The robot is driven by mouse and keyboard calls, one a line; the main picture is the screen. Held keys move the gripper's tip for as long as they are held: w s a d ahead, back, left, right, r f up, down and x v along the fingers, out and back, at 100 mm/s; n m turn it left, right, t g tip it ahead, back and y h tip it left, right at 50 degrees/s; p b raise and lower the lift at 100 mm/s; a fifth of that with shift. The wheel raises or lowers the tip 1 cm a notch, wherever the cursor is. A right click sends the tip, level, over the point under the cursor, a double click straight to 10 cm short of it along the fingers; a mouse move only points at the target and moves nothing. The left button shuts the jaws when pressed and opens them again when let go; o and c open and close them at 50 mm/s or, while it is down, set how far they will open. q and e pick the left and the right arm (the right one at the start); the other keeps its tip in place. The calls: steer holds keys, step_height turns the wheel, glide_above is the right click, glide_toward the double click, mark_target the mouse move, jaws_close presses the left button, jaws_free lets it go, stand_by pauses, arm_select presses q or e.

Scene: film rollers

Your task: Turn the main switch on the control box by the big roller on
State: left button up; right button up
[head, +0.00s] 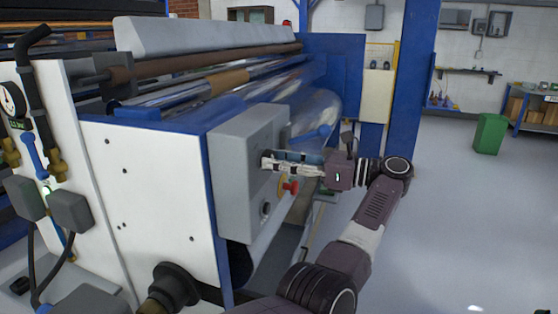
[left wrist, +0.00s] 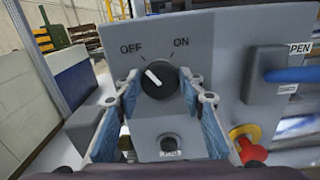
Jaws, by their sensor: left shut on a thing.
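The grey control box (head: 232,150) is mounted at the end of the big roller machine. Its face fills the middle of the left wrist view (left wrist: 220,110). The main switch (left wrist: 160,80) is a round black knob below the labels OFF and ON. Its white pointer is tilted up and left, toward OFF. My left gripper (head: 270,163) reaches the box face from the right. In the left wrist view its fingers (left wrist: 160,88) are shut on the knob, one on each side. In the head view the fingers hide the knob. My right gripper is not in view.
A red button on a yellow base (left wrist: 248,145) sits low on the right of the box face. A blue handle (left wrist: 290,75) by an OPEN label is at the upper right. A small black button (left wrist: 168,143) is below the knob. Open floor (head: 450,210) lies to the right.

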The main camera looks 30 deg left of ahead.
arm_select(q)
steer(key=shift+w+f+m, duration=0.1)
steer(key=shift+w+m, duration=0.05)
steer(key=shift+m, duration=6.65)
steer(key=o, duration=1.2)
steer(key=shift+a, duration=0.15)
steer(key=shift+c, duration=0.2)
